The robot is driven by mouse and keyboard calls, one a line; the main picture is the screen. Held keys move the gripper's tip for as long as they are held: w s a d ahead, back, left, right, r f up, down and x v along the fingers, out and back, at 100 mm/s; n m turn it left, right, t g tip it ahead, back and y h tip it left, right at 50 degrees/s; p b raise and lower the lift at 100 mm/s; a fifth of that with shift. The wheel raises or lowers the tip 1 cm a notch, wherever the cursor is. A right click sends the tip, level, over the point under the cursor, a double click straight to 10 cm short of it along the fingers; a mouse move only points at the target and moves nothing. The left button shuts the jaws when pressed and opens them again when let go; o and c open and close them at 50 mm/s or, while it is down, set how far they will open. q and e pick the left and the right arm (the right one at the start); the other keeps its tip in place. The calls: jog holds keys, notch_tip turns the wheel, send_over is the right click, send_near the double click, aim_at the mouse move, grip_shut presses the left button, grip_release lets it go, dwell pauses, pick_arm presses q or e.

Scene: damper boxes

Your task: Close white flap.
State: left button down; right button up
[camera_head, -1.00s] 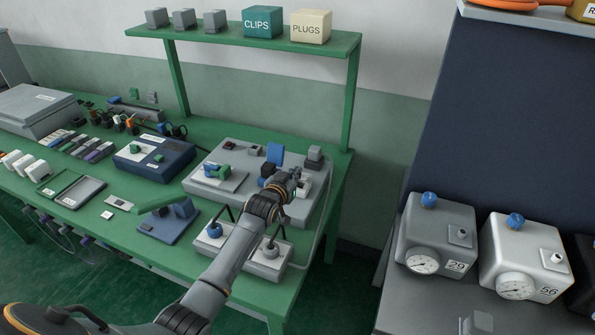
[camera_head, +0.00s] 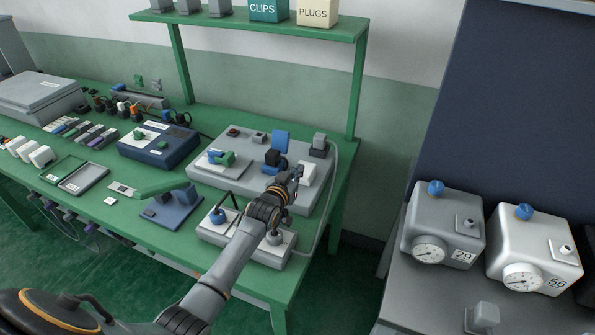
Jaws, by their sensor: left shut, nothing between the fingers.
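A grey panel box (camera_head: 318,196) sits on the green table. A small white piece (camera_head: 308,172), which looks like the white flap, is on the right part of its top. It shows a pale face, but its exact angle is too small to tell. My left gripper (camera_head: 296,172) is shut and empty, just left of the white piece and partly in front of it. I cannot tell whether they touch. A blue flap (camera_head: 281,140) stands upright behind, near a dark and blue part (camera_head: 274,158). My right gripper is not in view.
A white-topped box with a blue knob (camera_head: 218,217) stands under my left forearm. A grey cable runs along the table's right edge. Gauge boxes (camera_head: 443,232) stand on the right bench.

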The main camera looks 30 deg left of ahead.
pick_arm(q)
notch_tip(320, 180, up, 10)
dwell(0.6)
